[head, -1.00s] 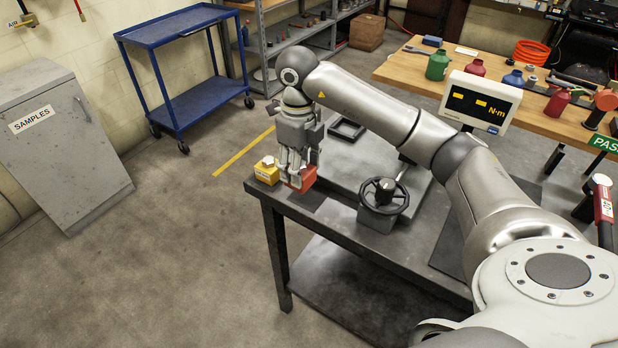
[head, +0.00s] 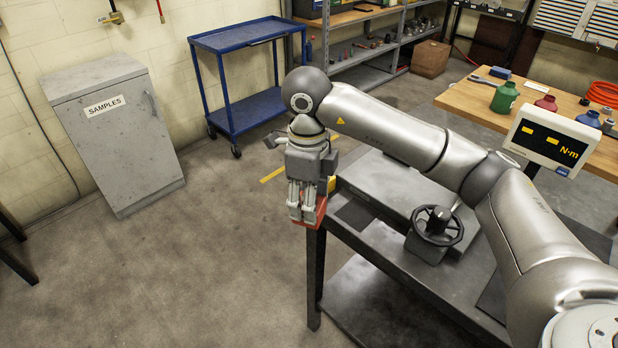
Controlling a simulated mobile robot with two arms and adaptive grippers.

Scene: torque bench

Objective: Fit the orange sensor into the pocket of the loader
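My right gripper (head: 308,212) comes in from the right and points down at the left corner of the dark bench. It is shut on a red-orange block (head: 310,217), which looks like the orange sensor; the fingers cover part of it. The block is at the bench's left edge in the picture; its height above the bench top is hard to tell. A dark unit with a black handwheel (head: 437,225) stands on the bench to the right. I cannot tell which part is the loader or see its pocket. My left gripper is out of view.
A yellow block (head: 331,184) is mostly hidden behind my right gripper. The bench (head: 375,235) has a raised grey plate and a display (head: 550,142) beyond my arm.

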